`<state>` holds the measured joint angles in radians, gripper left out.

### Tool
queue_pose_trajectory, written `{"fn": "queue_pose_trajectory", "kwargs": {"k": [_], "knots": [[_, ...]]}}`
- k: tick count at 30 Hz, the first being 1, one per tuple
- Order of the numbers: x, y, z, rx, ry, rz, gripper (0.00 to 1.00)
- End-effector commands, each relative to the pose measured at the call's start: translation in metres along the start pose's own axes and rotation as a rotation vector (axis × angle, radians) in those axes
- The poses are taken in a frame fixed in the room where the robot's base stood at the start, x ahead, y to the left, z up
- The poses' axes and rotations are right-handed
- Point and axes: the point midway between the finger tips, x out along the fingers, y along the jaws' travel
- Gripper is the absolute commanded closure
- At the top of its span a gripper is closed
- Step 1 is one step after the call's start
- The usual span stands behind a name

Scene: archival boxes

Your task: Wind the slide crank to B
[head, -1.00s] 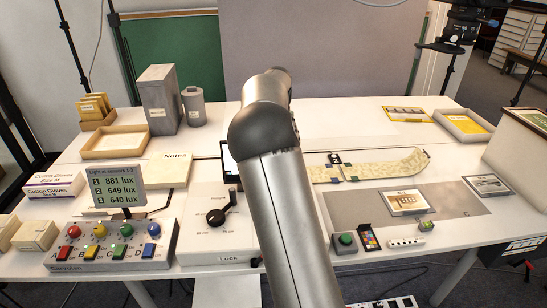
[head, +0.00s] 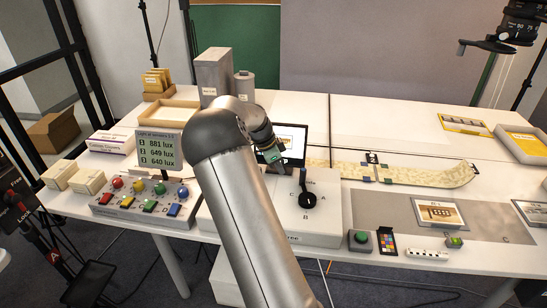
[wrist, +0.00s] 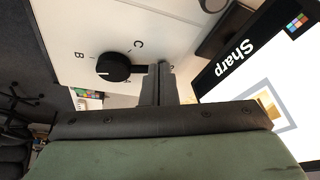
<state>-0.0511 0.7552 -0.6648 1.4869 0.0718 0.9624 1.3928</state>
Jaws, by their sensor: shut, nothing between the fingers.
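The slide crank (head: 307,200) is a black round knob with a bar-shaped handle on a white box (head: 320,228). Letters C, A and B surround it, with B at the front. Its handle points towards the back, away from B. In the wrist view the crank (wrist: 113,67) shows its bar pointing right, towards my fingers, with B on the opposite side. My gripper (wrist: 162,70) is shut and empty, its tips close to the bar's end; I cannot tell if they touch. In the head view my gripper (head: 272,155) is behind and left of the crank, partly hidden by my wrist.
A screen (head: 292,136) stands right behind my gripper; the wrist view shows it reading "Sharp" (wrist: 234,58). A button panel (head: 145,203) is to the left. A green button (head: 360,237) and colour card (head: 387,243) lie to the right. My arm covers part of the white box.

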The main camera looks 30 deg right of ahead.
Motion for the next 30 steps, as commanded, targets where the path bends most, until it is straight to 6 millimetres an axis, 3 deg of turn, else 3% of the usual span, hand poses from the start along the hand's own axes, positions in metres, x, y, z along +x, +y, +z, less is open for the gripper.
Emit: {"fn": "queue_pose_trajectory", "kwargs": {"k": [5,12,26,30], "knots": [[0.034,0.001,-0.004,0.003,0.0,0.004,1.0],[0.044,0.0,-0.032,0.001,-0.001,0.001,1.0],[0.046,0.0,-0.037,0.005,-0.001,0.002,1.0],[0.051,-0.002,-0.046,0.093,0.001,0.036,1.0]]}}
